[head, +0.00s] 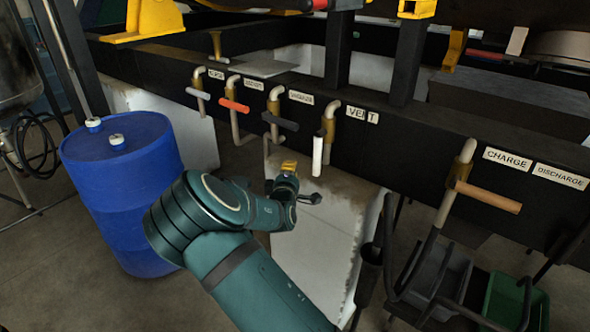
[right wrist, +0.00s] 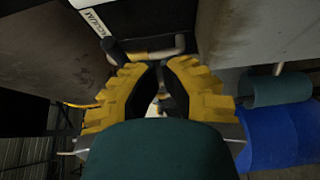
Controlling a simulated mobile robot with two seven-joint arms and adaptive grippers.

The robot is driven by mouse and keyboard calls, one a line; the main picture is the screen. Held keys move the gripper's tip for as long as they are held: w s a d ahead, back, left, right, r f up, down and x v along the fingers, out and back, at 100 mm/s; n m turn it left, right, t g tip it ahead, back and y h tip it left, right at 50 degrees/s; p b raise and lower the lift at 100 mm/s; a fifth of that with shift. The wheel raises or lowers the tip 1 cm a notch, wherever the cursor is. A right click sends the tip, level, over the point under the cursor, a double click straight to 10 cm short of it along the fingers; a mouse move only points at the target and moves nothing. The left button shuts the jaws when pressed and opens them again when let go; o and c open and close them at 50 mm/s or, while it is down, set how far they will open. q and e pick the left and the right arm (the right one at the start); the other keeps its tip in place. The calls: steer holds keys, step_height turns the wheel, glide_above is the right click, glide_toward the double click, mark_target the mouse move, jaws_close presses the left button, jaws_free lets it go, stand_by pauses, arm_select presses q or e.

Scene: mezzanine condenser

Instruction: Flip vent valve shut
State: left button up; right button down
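The vent valve has a pale pipe (head: 331,113) beside the "VENT" label (head: 363,115) on the dark beam. Its white handle (head: 317,156) hangs straight down. My right gripper (head: 289,166) is left of and slightly below the handle's lower end, apart from it, under a neighbouring black handle. In the right wrist view, my yellow right fingers (right wrist: 159,67) are close together with a narrow gap. A pale pipe (right wrist: 160,53) and a dark handle (right wrist: 112,50) show beyond the tips. Whether the fingers hold anything is unclear. My left gripper is not in view.
Close left of the vent are valves with black (head: 281,121), orange (head: 234,105) and grey (head: 198,93) handles. The charge valve's tan handle (head: 488,196) is at right. A blue barrel (head: 122,190) stands left. Grey (head: 437,276) and green (head: 515,302) bins stand lower right.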

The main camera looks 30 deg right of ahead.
mark_target(319, 153)
steer(key=w+d+b, duration=0.1)
steer(key=w+d, duration=0.2)
steer(key=d, duration=0.4)
stand_by(0.4)
steer(key=shift+d, duration=0.1)
steer(key=shift+s+f+n, duration=0.1)
steer(key=shift+s+n, duration=0.1)
steer(key=shift+n, duration=0.1)
